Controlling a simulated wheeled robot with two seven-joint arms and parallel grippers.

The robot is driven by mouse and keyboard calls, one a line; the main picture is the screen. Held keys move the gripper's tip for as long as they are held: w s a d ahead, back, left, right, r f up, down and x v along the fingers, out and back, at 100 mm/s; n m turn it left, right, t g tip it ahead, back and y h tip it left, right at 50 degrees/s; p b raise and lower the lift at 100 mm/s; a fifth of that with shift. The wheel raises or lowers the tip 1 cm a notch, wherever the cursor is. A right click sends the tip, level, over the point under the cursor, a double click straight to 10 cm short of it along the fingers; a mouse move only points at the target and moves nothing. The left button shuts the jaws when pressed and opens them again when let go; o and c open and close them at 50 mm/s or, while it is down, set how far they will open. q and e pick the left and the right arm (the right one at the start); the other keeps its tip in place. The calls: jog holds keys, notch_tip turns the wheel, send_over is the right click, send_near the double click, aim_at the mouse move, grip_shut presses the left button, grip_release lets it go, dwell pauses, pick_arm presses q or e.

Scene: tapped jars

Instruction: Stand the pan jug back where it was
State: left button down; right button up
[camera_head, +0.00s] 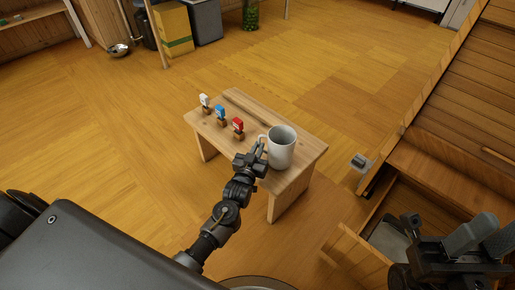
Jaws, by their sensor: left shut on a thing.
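The white pan jug (282,148) is upright at the right part of the small wooden table (238,97). I cannot tell whether its base touches the tabletop. My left gripper (262,156) is shut on the jug at its handle side, the left side; the jaws partly hide the handle. Three small figures in a row stand left of the jug on brown bases: a white one (205,101), a blue one (220,112) and a red one (238,124). My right gripper (481,236) is at the lower right, far from the table; its opening is unclear.
An open wooden drawer or box (353,258) lies below wooden steps (470,110) on the right. A yellow box (172,28), a grey bin (206,20) and a green jar (250,14) stand at the back. The floor around the table is mostly clear.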

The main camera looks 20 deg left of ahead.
pick_arm(q)
jog(key=shift+f, duration=0.4)
dwell(0.3)
jog(key=c, duration=1.5)
grip_release()
jog(key=shift+o, duration=0.2)
jog(key=shift+f, duration=0.1)
jog(key=shift+s, duration=0.1)
jog(key=shift+s+d+p, duration=0.1)
jog(key=shift+s+p, duration=0.5)
jog(key=shift+s, duration=0.55)
jog(key=shift+s+d+p, duration=0.15)
jog(key=shift+s+p, duration=0.55)
jog(key=shift+s, duration=0.7)
jog(key=shift+s+d+p, duration=0.1)
jog(key=shift+s+p, duration=0.6)
jog(key=shift+s, duration=0.65)
